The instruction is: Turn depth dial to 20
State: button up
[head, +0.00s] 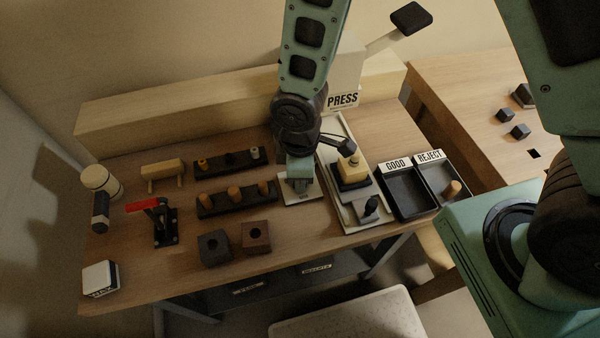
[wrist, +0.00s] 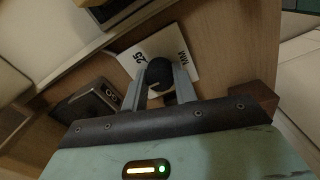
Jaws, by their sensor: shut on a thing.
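The depth dial's black knob (wrist: 159,72) sits on a white plate (wrist: 180,44) marked "25" and "MM" in the wrist view. My gripper (wrist: 157,68) is shut on the knob, one finger on each side. Which value the knob points at cannot be read. In the head view my gripper (head: 299,182) is low over the white dial plate (head: 290,197), left of the press. There the arm hides the knob.
The press fixture (head: 351,176) stands just right of my gripper, under the PRESS sign (head: 342,101). A dark peg rack (head: 236,199) lies to the left, with dark blocks (head: 214,247) in front. The GOOD tray (head: 405,200) and REJECT tray (head: 441,180) are farther right.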

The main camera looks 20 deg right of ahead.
jog(key=o, duration=1)
jog(key=shift+r, duration=0.15)
notch_tip(320, 180, up, 17)
jog(key=shift+r+p, duration=0.1)
jog(key=shift+p, duration=0.5)
jog(key=s+d+r+m, duration=0.1)
jog(key=s+m, duration=0.1)
jog(key=s, duration=0.2)
jog(key=s+d+r+m, duration=0.1)
jog(key=s+r+m, duration=0.1)
jog(key=s+m, duration=0.1)
jog(key=s+d+r+m, duration=0.2)
jog(key=s, duration=0.3)
jog(key=shift+s+y, duration=0.1)
jog(key=shift+y, duration=0.2)
